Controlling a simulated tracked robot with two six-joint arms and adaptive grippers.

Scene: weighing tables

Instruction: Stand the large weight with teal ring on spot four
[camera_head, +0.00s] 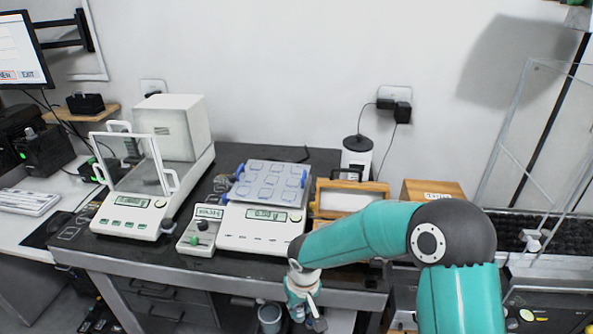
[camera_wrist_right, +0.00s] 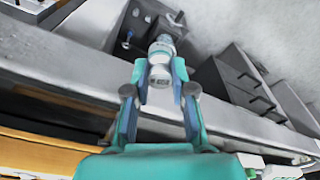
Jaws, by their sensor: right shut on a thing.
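My right gripper (camera_wrist_right: 158,82) is shut on a shiny silver weight (camera_wrist_right: 160,58) with a teal ring. The weight sticks out past the fingertips in the right wrist view, in front of the table edge and floor area. In the head view my right gripper (camera_head: 305,308) hangs low at the table's front edge, and the weight is hard to make out there. A grey-blue plate (camera_head: 268,182) with several marked squares sits on the middle balance. The square numbers are too small to read, so I cannot tell which is spot four. My left gripper is not in view.
A glass-shielded balance (camera_head: 130,215) stands at left on the dark table (camera_head: 235,155). The middle balance (camera_head: 260,235) has a small control box (camera_head: 202,232) beside it. A wooden-framed box (camera_head: 350,185) and a white-and-black cylinder (camera_head: 357,158) stand at right.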

